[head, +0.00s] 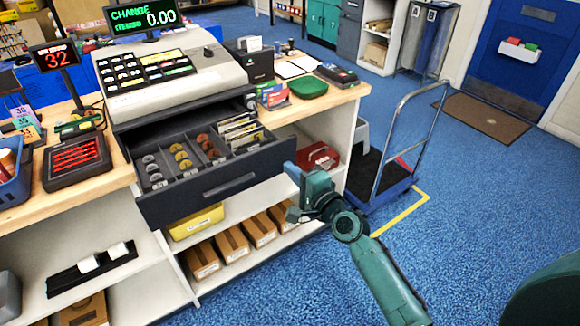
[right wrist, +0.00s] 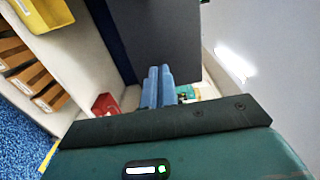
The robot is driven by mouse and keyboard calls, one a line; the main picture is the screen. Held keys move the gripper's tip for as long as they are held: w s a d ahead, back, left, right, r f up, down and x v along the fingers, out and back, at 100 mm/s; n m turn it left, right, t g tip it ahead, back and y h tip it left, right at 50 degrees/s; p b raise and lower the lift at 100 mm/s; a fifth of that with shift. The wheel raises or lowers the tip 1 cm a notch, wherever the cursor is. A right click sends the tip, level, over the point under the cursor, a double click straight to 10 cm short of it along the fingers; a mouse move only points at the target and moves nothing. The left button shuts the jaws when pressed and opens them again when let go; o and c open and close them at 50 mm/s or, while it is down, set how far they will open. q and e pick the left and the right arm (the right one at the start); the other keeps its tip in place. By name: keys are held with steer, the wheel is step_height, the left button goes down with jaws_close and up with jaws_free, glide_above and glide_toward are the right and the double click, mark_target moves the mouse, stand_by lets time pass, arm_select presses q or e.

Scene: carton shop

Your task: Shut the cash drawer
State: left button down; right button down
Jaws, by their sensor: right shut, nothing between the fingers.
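The cash drawer (head: 215,188) is pulled out from under the grey cash register (head: 165,80). Its dark front panel has a slot handle, and coins and notes lie in its compartments. My right gripper (head: 290,169) is shut and empty, at the right end of the drawer front. In the right wrist view its blue fingers (right wrist: 158,88) are together, in front of a dark panel (right wrist: 160,45) that looks like part of the drawer. I cannot tell whether they touch it. My left gripper is not in view.
The wooden counter (head: 335,97) holds a green dish (head: 307,87) and a card reader. Shelves below hold a yellow bin (head: 196,222), cartons (head: 232,244) and a red box (head: 318,157). A blue trolley (head: 380,185) stands to the right.

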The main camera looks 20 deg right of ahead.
steer(key=shift+w+a, duration=0.2)
steer(key=shift+w, duration=0.45)
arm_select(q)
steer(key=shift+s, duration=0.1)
